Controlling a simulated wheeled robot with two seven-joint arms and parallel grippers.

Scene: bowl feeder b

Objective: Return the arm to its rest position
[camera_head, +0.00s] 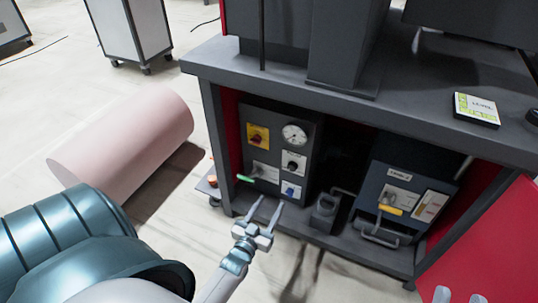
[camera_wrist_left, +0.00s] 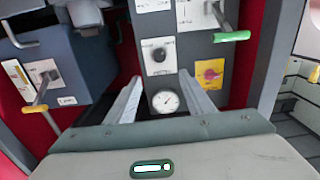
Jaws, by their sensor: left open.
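My left gripper (camera_head: 268,207) is in front of the grey bench's lower opening, its two fingers apart with nothing between them. In the left wrist view the fingers (camera_wrist_left: 160,85) also stand apart. That view is upside down, with the control panel (camera_wrist_left: 185,50) beyond the fingertips. In the head view the panel (camera_head: 276,135) carries a gauge, knobs and a green-tipped lever (camera_head: 245,178). At the bottom right edge, two pale fingertips of my right gripper (camera_head: 459,297) show apart; the rest of it is cut off.
A blue-grey unit (camera_head: 405,180) with a yellow-tipped lever (camera_head: 390,210) sits right in the opening. A red panel (camera_head: 490,245) stands at the lower right. A pink cylinder (camera_head: 125,145) lies on the floor at left. A small device (camera_head: 476,108) lies on the bench top (camera_head: 420,115).

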